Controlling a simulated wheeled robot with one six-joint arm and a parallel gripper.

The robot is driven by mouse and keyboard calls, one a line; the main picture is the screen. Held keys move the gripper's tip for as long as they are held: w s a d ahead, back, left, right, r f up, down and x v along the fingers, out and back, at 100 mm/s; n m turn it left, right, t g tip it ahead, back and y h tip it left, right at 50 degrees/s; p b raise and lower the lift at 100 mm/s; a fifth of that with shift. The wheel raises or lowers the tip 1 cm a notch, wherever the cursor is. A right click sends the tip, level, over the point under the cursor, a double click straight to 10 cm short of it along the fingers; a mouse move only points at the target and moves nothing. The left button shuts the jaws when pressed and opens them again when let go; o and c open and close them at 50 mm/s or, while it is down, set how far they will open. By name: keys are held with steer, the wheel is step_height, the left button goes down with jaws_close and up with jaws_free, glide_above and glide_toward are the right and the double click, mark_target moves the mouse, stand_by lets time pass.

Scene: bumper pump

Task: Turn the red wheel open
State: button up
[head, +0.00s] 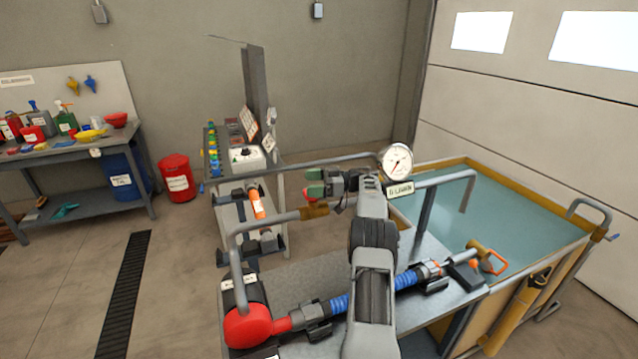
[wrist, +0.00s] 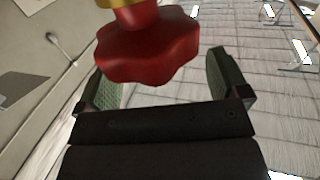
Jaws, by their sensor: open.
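The red wheel (wrist: 150,52) is a lobed knob on a yellow stem in the wrist view. The fingers are open and grip nothing. I cannot tell how deep the wheel sits between them. In the head view my gripper (head: 317,187) is at the end of my arm, with a little of the red wheel (head: 308,193) showing beside its fingers. Most of the wheel is hidden there.
A pressure gauge (head: 397,162) on the grey pipe stands just right of my gripper. A water tank (head: 470,205) is at the right. A pump bench (head: 430,258) with a blue hose and red pump (head: 246,327) lies below my arm. A trolley (head: 232,235) stands at left.

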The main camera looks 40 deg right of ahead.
steer(key=s+a+r+b, duration=0.4)
steer(key=s+a+r, duration=0.2)
steer(key=s+r, duration=0.3)
steer(key=s, duration=0.3)
steer(key=shift+s+r, duration=0.25)
